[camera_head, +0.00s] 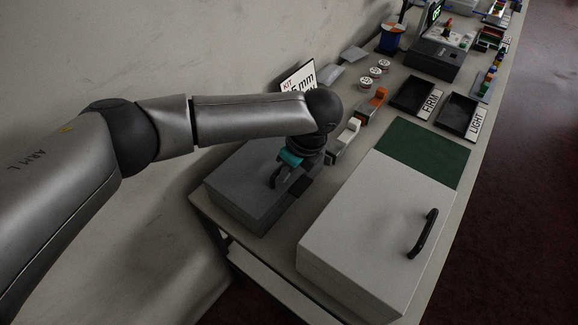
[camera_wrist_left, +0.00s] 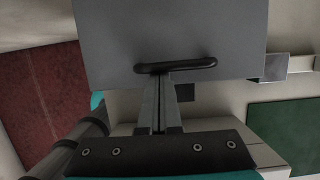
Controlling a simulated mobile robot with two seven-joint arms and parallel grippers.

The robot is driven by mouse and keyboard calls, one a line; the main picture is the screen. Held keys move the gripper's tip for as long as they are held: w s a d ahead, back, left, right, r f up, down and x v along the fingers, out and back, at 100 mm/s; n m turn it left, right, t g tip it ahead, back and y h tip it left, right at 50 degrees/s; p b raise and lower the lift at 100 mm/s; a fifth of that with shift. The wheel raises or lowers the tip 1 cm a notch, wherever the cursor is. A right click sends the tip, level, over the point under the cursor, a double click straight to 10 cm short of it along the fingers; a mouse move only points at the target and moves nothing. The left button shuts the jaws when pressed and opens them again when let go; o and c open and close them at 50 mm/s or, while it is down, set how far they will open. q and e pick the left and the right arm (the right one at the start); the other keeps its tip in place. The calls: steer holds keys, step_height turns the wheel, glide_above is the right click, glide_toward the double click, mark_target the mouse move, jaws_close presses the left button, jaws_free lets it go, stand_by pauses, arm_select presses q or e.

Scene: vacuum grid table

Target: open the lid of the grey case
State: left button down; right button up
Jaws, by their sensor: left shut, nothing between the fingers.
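The grey case (camera_head: 235,192) is a dark grey box at the wall side of the table, and its lid looks shut. Its flat grey face also fills the top of the left wrist view (camera_wrist_left: 200,30), with a black bar handle (camera_wrist_left: 190,65) near the edge. My left gripper (camera_head: 283,180) is over the case's right side in the head view, partly hiding it. In the wrist view the left fingers (camera_wrist_left: 165,78) are together with nothing between them, their tips right at the handle. I cannot tell whether they touch it. My right gripper is not in view.
A large light box (camera_head: 360,225) with a black handle (camera_head: 423,234) stands close to the right of the case. Behind are a green mat (camera_head: 425,150), dark trays (camera_head: 411,97) and a KIT sign (camera_head: 298,78). The wall is close on the left.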

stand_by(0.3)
arm_select(q)
steer(key=shift+w+a+r+h+p, duration=0.1)
steer(key=shift+a+r+h+p, duration=0.05)
steer(key=shift+r+p, duration=0.25)
steer(key=shift+w+a+r+h+p, duration=0.15)
steer(key=shift+r+p, duration=0.15)
steer(key=shift+p, duration=0.15)
steer(key=a+r+g+h+p, duration=0.1)
steer(key=w+r+h+p, duration=0.1)
steer(key=r, duration=0.1)
steer(key=a+r+g+h+p, duration=0.1)
steer(key=p, duration=0.1)
steer(key=shift+w+a+r+g, duration=0.2)
steer(key=shift+w+a+g, duration=0.1)
steer(key=shift+w+a, duration=0.1)
steer(key=w+a+r+g+h, duration=0.1)
steer(key=w+a+r, duration=0.3)
steer(key=a, duration=0.2)
steer(key=shift+w+a+r, duration=0.15)
steer(key=shift+w+a, duration=0.05)
steer(key=shift+w, duration=0.2)
